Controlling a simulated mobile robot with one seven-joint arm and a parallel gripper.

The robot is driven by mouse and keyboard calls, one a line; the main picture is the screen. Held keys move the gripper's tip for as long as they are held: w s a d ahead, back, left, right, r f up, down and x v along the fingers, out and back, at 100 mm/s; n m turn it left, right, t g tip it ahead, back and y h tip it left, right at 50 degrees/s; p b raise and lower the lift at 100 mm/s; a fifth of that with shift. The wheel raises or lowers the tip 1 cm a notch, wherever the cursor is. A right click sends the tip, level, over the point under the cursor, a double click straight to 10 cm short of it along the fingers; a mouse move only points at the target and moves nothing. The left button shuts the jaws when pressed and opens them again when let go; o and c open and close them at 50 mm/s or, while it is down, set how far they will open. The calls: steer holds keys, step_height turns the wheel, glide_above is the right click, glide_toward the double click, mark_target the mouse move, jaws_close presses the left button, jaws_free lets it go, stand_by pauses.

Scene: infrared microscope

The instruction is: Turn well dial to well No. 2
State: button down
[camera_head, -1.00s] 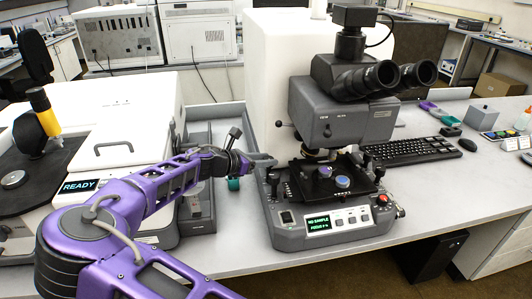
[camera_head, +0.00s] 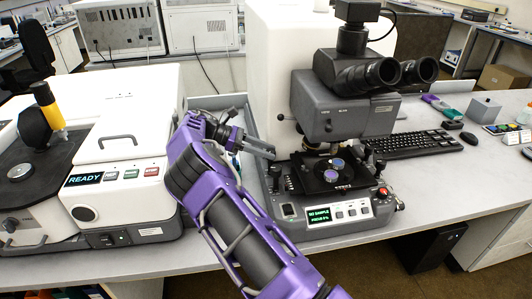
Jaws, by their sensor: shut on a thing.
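My gripper (camera_head: 264,149) is shut, with its fingertips at the upright black knob on the left of the microscope base, which I take for the well dial (camera_head: 275,172). The contact is small and partly covered by the fingers. The microscope (camera_head: 345,110) stands upright. On its black stage (camera_head: 312,178) are a light blue disc (camera_head: 338,162) at the back and a purple-blue disc (camera_head: 331,176) at the front. The small green display (camera_head: 319,215) seems to read "NO SAMPLE". No well number is legible.
A white instrument (camera_head: 120,150) with a "READY" screen stands on the left. A keyboard (camera_head: 410,145) and mouse (camera_head: 468,138) lie to the right. The front right bench is clear.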

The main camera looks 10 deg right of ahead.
steer(key=shift+w+m+g+b, duration=0.1)
steer(key=shift+m+g+b, duration=0.4)
steer(key=shift+m+g, duration=0.35)
steer(key=c, duration=0.5)
jaws_free()
steer(key=shift+r+n+t+p, duration=0.2)
steer(key=shift+n+t+p, duration=0.15)
steer(key=shift+n+p, duration=0.1)
